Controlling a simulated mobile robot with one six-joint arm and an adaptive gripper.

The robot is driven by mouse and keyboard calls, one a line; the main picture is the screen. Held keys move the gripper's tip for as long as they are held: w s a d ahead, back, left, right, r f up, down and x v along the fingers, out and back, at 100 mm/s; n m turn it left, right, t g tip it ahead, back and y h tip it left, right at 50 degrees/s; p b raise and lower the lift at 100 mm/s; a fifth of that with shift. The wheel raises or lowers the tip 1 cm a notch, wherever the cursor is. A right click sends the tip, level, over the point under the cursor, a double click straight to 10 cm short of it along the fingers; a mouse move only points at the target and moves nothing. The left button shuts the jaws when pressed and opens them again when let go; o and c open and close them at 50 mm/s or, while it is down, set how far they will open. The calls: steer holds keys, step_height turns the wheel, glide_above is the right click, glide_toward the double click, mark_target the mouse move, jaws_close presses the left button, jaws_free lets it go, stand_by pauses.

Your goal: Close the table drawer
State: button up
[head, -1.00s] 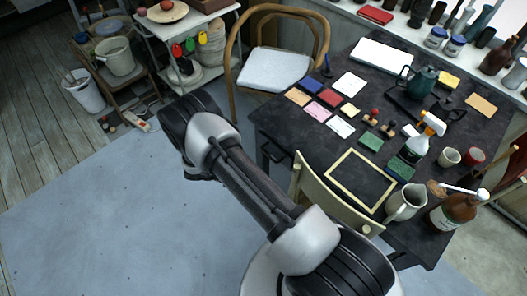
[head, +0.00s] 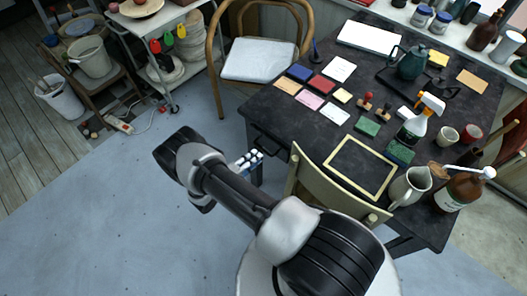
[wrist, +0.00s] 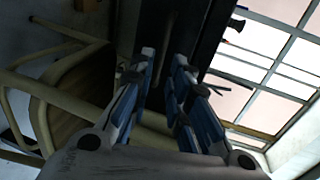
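The black table (head: 300,118) stands right of centre in the head view. A dark drawer handle (head: 268,143) shows on its left side, below the top. How far the drawer stands out cannot be told. My gripper (head: 248,161) shows as blue and white fingertips just beyond my arm, left of and slightly below the handle in the picture. In the wrist view my gripper (wrist: 164,62) is open, its two blue-padded fingers apart with nothing clearly held between them. A dark table panel (wrist: 190,30) lies ahead of the fingers, partly hidden by them.
A pale wooden chair (head: 335,197) stands against the table's near side, close to my arm; a chair also fills the left of the wrist view (wrist: 70,105). A cane chair (head: 258,60) stands behind the table's left corner.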

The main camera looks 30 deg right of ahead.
mark_target(264, 151)
steer(key=b+x, duration=0.1)
steer(key=x, duration=0.5)
steer(key=shift+d, duration=0.1)
jaws_close()
stand_by(0.5)
